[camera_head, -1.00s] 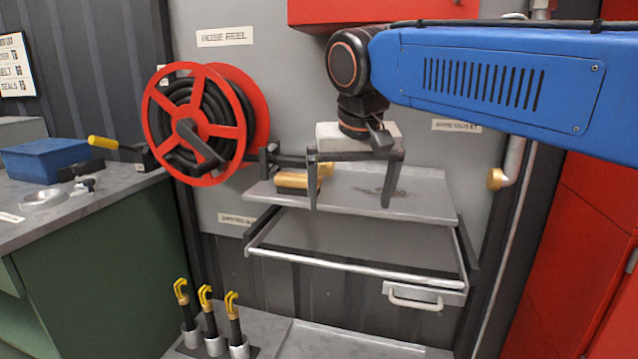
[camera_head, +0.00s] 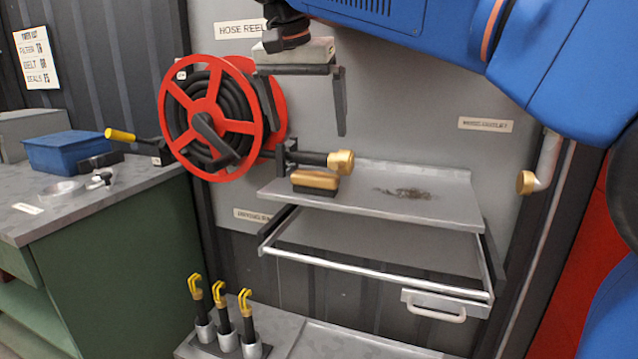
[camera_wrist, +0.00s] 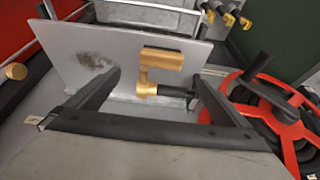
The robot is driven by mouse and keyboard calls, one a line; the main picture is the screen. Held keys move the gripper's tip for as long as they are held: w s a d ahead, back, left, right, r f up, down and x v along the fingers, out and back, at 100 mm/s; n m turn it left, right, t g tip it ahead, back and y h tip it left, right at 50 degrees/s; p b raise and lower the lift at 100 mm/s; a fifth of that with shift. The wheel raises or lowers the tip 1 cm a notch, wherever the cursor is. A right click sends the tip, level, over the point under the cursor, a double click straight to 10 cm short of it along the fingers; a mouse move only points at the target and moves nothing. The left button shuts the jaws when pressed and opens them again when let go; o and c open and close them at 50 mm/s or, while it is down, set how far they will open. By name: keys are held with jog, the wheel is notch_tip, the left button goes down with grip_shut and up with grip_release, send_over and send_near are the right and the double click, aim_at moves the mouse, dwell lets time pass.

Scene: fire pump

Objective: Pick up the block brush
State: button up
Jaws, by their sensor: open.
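The block brush (camera_head: 316,182) has a tan wooden back and dark bristles. It lies bristles down on the grey shelf (camera_head: 430,208), near its left end. In the wrist view the brush (camera_wrist: 163,60) shows its wooden back from above, between my fingertips in the picture. My gripper (camera_head: 308,130) is open and empty, above the shelf and apart from the brush. In the wrist view my gripper (camera_wrist: 158,76) has its two dark fingers spread wide.
A brass hose nozzle (camera_head: 341,161) sticks out right behind and above the brush; it also shows in the wrist view (camera_wrist: 146,84). The red hose reel (camera_head: 212,120) is to the left. A metal rail frame (camera_head: 375,272) sits below the shelf. The shelf's right part is clear.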

send_near(315, 174)
jog(key=x, duration=0.5)
jog(key=shift+s+d, duration=0.1)
jog(key=shift+d, duration=0.05)
jog(key=shift+x, duration=2.65)
jog(key=shift+r, duration=0.1)
jog(key=c, duration=1.1)
jog(key=shift+r, duration=0.1)
